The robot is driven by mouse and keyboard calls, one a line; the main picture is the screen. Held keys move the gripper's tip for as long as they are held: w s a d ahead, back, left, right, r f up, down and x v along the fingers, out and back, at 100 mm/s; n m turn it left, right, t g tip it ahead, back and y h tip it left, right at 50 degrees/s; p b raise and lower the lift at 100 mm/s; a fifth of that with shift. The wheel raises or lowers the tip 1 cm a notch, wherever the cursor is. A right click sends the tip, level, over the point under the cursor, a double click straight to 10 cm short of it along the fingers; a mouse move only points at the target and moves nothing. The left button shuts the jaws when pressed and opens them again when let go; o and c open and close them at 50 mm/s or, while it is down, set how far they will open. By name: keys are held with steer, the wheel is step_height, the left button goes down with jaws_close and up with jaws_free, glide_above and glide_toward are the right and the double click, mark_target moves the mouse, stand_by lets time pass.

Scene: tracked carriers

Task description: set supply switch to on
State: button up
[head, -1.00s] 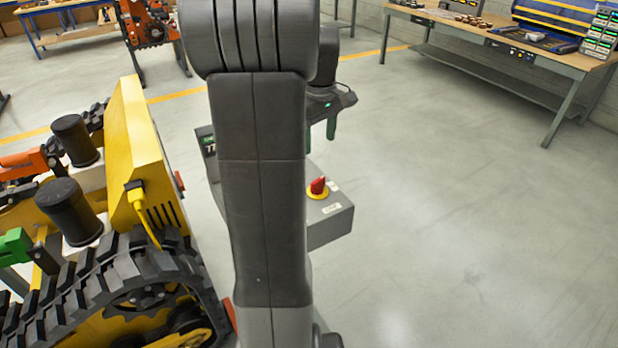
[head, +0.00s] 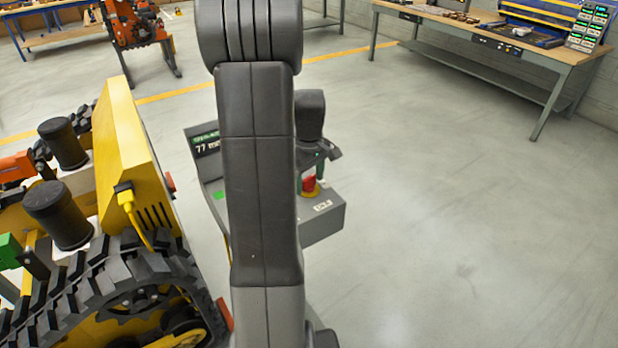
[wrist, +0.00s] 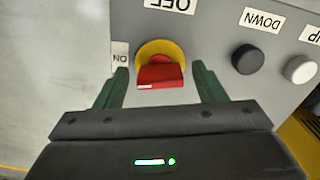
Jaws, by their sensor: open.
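The supply switch (wrist: 162,65) is a red knob on a yellow round plate, set on a grey control box. The head view shows its red knob (head: 309,185) partly hidden under my gripper. In the wrist view my gripper (wrist: 163,86) is open, with one green finger on each side of the knob. I cannot tell whether the fingers touch it. An upside-down OFF label (wrist: 171,4) sits above the knob and an ON label (wrist: 120,57) to its left. I cannot tell for sure which label the knob points to.
A black button (wrist: 246,60) marked DOWN and a white button (wrist: 300,69) marked UP are right of the switch. A yellow tracked carrier (head: 137,150) stands left of the control box (head: 322,216). A workbench (head: 480,45) is at the back right. The floor to the right is clear.

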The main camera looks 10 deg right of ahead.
mark_target(309, 177)
steer(key=c, duration=1)
steer(key=shift+m, duration=1.4)
steer(key=o, duration=1)
step_height(309, 177, up, 14)
steer(key=shift+f, duration=0.1)
